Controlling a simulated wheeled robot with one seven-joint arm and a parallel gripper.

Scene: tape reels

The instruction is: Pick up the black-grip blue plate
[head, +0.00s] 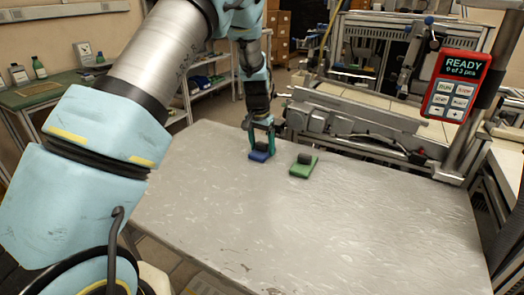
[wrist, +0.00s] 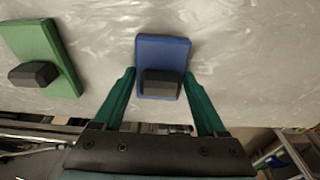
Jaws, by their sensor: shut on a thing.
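The blue plate (head: 259,157) with a black grip lies at the far left part of the table in the head view. In the wrist view the blue plate (wrist: 163,50) is between my fingers, its black grip (wrist: 161,84) facing the camera. My gripper (head: 261,139) is at the plate from above, its green fingers on either side of it. In the wrist view my gripper (wrist: 161,85) is shut on the plate or its grip; the exact contact is hard to see. I cannot tell whether the plate is clear of the table.
A green plate (head: 303,166) with a black grip lies close by on the right; it is on the left in the wrist view (wrist: 45,55). The grey table (head: 330,230) is bare in front. A machine frame (head: 370,125) borders the back edge.

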